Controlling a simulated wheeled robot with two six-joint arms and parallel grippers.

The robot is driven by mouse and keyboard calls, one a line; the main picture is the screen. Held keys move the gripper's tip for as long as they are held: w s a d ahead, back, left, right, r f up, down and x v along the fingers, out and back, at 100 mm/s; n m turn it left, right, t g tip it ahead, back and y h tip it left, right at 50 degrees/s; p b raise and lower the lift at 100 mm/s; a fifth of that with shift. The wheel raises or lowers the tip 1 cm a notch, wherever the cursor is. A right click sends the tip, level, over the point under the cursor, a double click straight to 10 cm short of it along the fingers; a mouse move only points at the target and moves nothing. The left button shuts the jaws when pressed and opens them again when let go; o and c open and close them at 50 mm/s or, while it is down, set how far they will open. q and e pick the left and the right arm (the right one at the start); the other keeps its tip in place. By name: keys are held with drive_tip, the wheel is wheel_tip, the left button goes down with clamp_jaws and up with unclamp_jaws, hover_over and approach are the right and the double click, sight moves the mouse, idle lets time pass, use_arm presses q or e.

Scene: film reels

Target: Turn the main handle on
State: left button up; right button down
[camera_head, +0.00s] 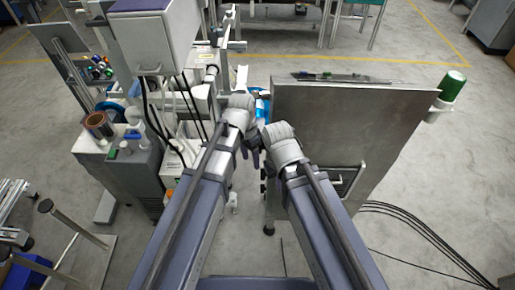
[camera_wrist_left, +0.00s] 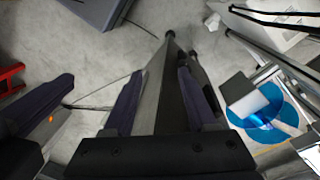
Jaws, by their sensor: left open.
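A grey metal cabinet (camera_head: 345,125) stands ahead, right of centre in the head view. A black bar-shaped handle (camera_head: 348,180) is on its near face; I cannot tell whether this is the main handle. My left gripper (camera_head: 252,150) is beside the cabinet's left edge, mostly hidden by its own wrist. In the left wrist view the left gripper (camera_wrist_left: 158,92) has its dark fingers apart, with a narrow grey panel edge (camera_wrist_left: 150,95) showing between them. I cannot tell if they touch it. My right wrist is in front of the cabinet, and its fingers are hidden in the head view.
A green cylinder (camera_head: 453,84) sticks out at the cabinet's right. A machine with a grey-violet box (camera_head: 155,38) and hanging cables stands close on the left. Black cables (camera_head: 420,228) lie on the floor at right. A blue disc (camera_wrist_left: 262,112) shows in the left wrist view.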

use_arm(q)
drive_tip(key=w+f+m+h+b, duration=0.1)
drive_tip(key=w+m, duration=0.3)
drive_tip(key=w, duration=0.4)
drive_tip(key=w+f+m+h+b, duration=0.2)
drive_tip(key=w+f+m+b, duration=0.2)
drive_tip(key=w, duration=0.5)
drive_tip(key=shift+a+f+m+t+h, duration=0.25)
drive_tip(key=shift+m+t+h, duration=0.05)
drive_tip(key=shift+m, duration=0.1)
use_arm(e)
wheel_tip(320, 180, down, 7)
drive_tip(key=shift+f, duration=0.1)
use_arm(q)
drive_tip(key=b+x, duration=0.7)
drive_tip(key=x, duration=0.1)
drive_tip(key=shift+b, duration=0.3)
drive_tip(key=shift+r, duration=0.1)
use_arm(e)
wheel_tip(320, 180, down, 7)
use_arm(q)
drive_tip(key=shift+c, duration=0.3)
